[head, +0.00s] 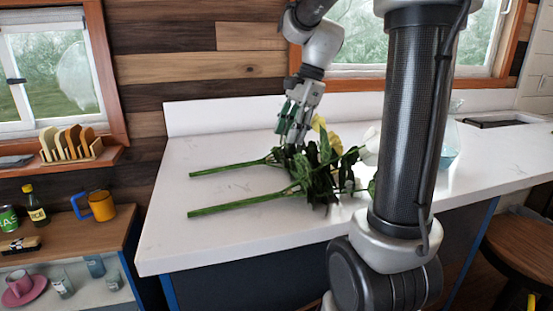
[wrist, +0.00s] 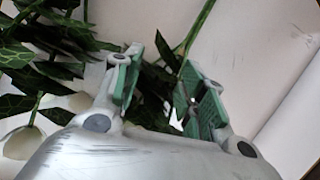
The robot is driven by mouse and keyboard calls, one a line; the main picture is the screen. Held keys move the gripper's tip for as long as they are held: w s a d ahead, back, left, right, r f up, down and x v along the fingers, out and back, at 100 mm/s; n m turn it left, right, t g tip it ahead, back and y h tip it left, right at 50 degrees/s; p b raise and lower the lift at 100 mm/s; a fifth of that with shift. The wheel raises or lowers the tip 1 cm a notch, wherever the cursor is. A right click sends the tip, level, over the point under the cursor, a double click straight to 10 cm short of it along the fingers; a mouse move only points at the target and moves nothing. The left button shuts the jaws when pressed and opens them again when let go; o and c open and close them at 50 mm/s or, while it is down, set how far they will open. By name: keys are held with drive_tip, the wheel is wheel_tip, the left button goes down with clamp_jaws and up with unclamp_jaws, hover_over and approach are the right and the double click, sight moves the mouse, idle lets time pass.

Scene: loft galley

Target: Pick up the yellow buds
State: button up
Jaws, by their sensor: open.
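The yellow buds (head: 334,144) show among dark green leaves on the white counter in the head view. Two long green stems (head: 235,206) run left from the leaves, lying flat. A pale bloom (head: 371,146) is at the right of the bunch, partly behind my arm. My gripper (head: 291,138) points down at the left side of the leaves. In the wrist view its green-padded fingers (wrist: 157,88) are apart, with a stem (wrist: 194,28) and leaves beyond and between them. Pale buds (wrist: 22,142) hang at the left there. Whether the fingers touch the stem I cannot tell.
The white counter (head: 170,232) is clear to the left and in front. A clear glass vessel (head: 449,145) stands at the right behind my arm. A lower shelf at left holds an orange mug (head: 101,206) and bottles. A wooden stool (head: 522,245) is at right.

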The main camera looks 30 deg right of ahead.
sight(263, 161)
drive_tip(key=w+m, duration=0.1)
drive_tip(key=w+f+m, duration=0.1)
drive_tip(key=w+m, duration=0.1)
drive_tip(key=w, duration=0.1)
drive_tip(key=shift+d+f+y, duration=0.2)
drive_tip(key=shift+d+y, duration=0.1)
drive_tip(key=shift+y, duration=0.1)
drive_tip(key=x, duration=0.7)
drive_tip(key=shift+s+f, duration=0.2)
drive_tip(key=shift+f, duration=0.2)
drive_tip(key=c, duration=0.8)
